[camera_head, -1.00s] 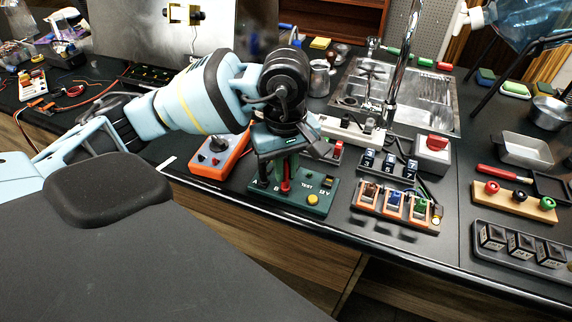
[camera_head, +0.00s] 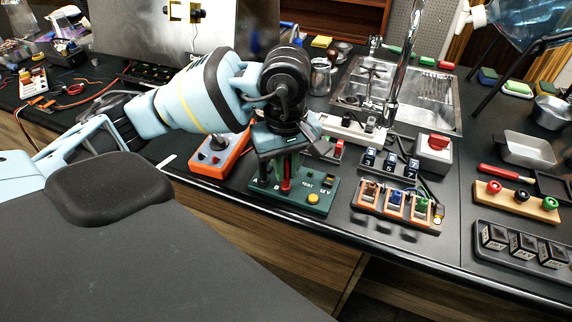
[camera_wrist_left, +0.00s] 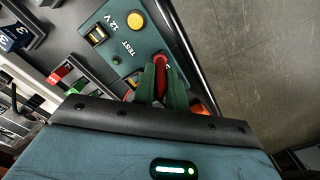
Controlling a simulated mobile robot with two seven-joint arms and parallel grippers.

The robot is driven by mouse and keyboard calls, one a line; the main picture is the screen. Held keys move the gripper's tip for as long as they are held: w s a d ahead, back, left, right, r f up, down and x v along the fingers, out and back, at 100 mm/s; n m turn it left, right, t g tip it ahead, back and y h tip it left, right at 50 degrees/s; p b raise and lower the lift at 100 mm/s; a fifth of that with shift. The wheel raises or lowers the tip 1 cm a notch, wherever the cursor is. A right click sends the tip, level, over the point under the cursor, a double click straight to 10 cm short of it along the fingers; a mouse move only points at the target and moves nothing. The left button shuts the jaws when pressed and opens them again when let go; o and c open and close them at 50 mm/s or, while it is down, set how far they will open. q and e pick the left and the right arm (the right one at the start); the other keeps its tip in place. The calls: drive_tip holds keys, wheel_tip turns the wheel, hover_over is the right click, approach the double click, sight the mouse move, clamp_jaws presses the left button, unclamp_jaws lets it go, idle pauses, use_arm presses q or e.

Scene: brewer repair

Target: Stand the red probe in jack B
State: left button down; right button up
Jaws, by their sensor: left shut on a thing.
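My left gripper (camera_head: 278,172) points down over the dark green test box (camera_head: 318,205) and is shut on the red probe (camera_head: 287,180). The probe stands about upright between the fingers, with its lower end at the box's top beside the letter B. The jack mouth is hidden, so I cannot tell how far the tip is in. In the left wrist view the red probe (camera_wrist_left: 161,70) shows between the two green fingers (camera_wrist_left: 160,88), over the box face (camera_wrist_left: 118,42). A dark upright piece (camera_head: 263,173) stands at the A side. My right gripper is out of view.
An orange box with a knob (camera_head: 213,158) stands left of the test box. An orange-framed row of coloured modules (camera_head: 397,207) stands to the right, with a numbered block tray (camera_head: 388,168) behind it. The bench's front edge is close in front of the test box.

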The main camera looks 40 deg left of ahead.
use_arm(q)
drive_tip(key=c, duration=1.3)
unclamp_jaws()
drive_tip(key=shift+c, duration=0.2)
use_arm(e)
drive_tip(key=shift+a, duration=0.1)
use_arm(q)
drive_tip(key=shift+r, duration=0.1)
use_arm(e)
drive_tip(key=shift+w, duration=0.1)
use_arm(q)
wheel_tip(320, 180, up, 7)
drive_tip(key=shift+r, duration=0.35)
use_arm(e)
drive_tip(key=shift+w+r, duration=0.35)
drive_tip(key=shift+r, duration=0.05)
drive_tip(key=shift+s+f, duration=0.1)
use_arm(q)
drive_tip(key=shift+s+f, duration=0.1)
drive_tip(key=shift+f, duration=0.05)
